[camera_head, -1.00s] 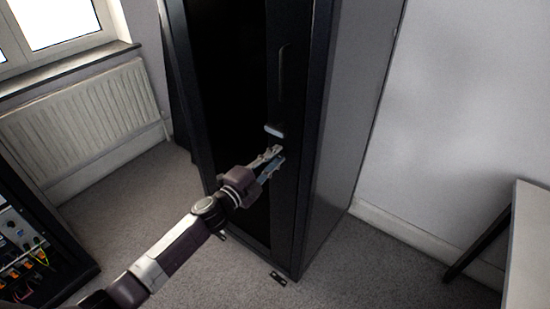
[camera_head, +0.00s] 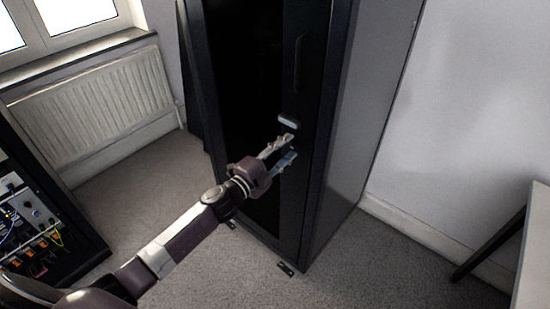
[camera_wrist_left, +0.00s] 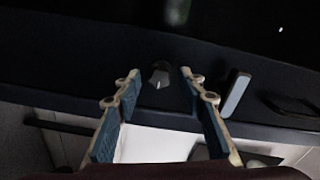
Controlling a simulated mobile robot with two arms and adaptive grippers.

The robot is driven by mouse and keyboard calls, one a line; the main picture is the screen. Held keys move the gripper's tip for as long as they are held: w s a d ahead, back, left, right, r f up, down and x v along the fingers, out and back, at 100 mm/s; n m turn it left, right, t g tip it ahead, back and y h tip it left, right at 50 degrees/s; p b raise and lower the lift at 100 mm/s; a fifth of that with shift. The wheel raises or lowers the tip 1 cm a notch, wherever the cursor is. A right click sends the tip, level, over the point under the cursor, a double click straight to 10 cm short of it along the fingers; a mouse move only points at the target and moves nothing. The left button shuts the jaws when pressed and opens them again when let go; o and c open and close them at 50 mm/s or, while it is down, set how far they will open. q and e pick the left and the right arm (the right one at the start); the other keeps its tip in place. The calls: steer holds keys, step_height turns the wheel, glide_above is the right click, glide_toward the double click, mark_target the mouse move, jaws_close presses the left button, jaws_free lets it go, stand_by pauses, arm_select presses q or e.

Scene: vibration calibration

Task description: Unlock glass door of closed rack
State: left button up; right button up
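The closed black rack (camera_head: 338,150) stands upright in the middle of the head view, with its dark glass door (camera_head: 243,75) shut. A long dark handle (camera_head: 301,62) is on the door frame, with a small light grey lever (camera_head: 289,121) below it. My left gripper (camera_head: 294,146) is open and empty at the door frame, just below the lever. In the left wrist view, a small grey key-like piece (camera_wrist_left: 159,79) lies ahead between the open fingers, and the lever (camera_wrist_left: 236,94) is right of them. I cannot tell whether the fingers touch anything. My right gripper is not in view.
An open rack with cables (camera_head: 38,235) stands at the left. A radiator (camera_head: 98,95) is under the window behind. A table (camera_head: 535,255) is at the right edge. Grey carpet (camera_head: 130,190) is free between the racks.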

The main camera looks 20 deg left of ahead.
arm_select(q)
steer(key=v, duration=1.1)
steer(key=shift+s, duration=0.2)
steer(key=s+a+f+n+g+y, duration=0.2)
steer(key=a+f+n, duration=0.1)
steer(key=f, duration=0.7)
steer(key=s+a+f+n+g+y, duration=0.1)
steer(key=a+f+n+y, duration=0.15)
steer(key=f, duration=0.75)
steer(key=s+a+f+n+g+y, duration=0.1)
steer(key=s+f+n+g, duration=0.1)
steer(key=s+f, duration=0.45)
steer(key=s+a+f+n+g+y, duration=0.1)
steer(key=s+f+n+g, duration=0.2)
steer(key=f, duration=0.7)
steer(key=s+d+f+n+g, duration=0.2)
steer(key=s+f, duration=0.4)
steer(key=s, duration=0.6)
steer(key=s+d+f+n+g, duration=0.2)
steer(key=s+f, duration=0.5)
steer(key=s, duration=0.5)
steer(key=s+d+f+n+g, duration=0.2)
steer(key=s+d+f+g, duration=0.2)
steer(key=s, duration=0.8)
step_height(320, 180, down, 3)
steer(key=shift+s+r, duration=0.2)
steer(key=shift+s, duration=0.05)
